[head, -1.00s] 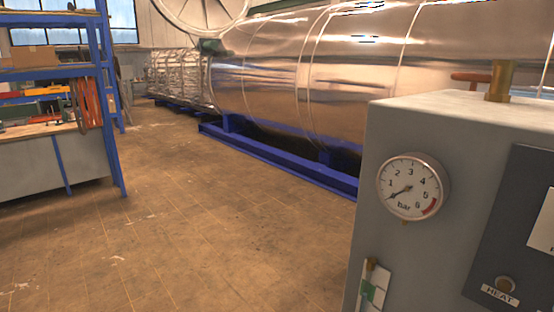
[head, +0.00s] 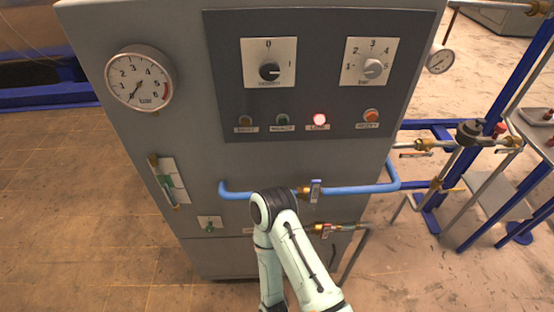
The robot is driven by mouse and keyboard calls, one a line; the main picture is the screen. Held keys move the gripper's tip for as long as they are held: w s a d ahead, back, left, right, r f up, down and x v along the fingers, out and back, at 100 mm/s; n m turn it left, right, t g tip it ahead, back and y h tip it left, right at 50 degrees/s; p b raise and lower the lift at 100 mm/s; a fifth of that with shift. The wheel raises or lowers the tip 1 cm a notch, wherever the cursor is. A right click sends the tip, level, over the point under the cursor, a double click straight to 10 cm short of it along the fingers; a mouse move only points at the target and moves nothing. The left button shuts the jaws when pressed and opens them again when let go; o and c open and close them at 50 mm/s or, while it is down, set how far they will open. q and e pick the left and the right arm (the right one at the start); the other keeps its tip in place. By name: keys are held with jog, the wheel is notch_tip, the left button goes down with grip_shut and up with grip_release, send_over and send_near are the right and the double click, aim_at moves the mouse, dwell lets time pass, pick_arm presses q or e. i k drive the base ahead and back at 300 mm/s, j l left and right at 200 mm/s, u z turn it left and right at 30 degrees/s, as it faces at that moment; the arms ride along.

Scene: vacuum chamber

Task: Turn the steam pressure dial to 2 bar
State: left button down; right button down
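The steam pressure dial (head: 372,66) is a small grey knob on a white plate marked 1 to 5 and "bar". It sits at the upper right of the dark panel on the grey cabinet; its pointer is too small to read surely. A black knob (head: 269,71) on a plate marked 0 and 1 sits to its left. A bent pale-green arm of mine rises from the bottom edge in front of the lower cabinet, well below the dial. Neither gripper shows in the head view.
A round gauge (head: 140,78) is at the cabinet's upper left. Pipes and a blue frame (head: 452,180) stand to the right. Open floor lies left.

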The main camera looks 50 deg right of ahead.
aim_at(372, 68)
jog(key=z, duration=1.7)
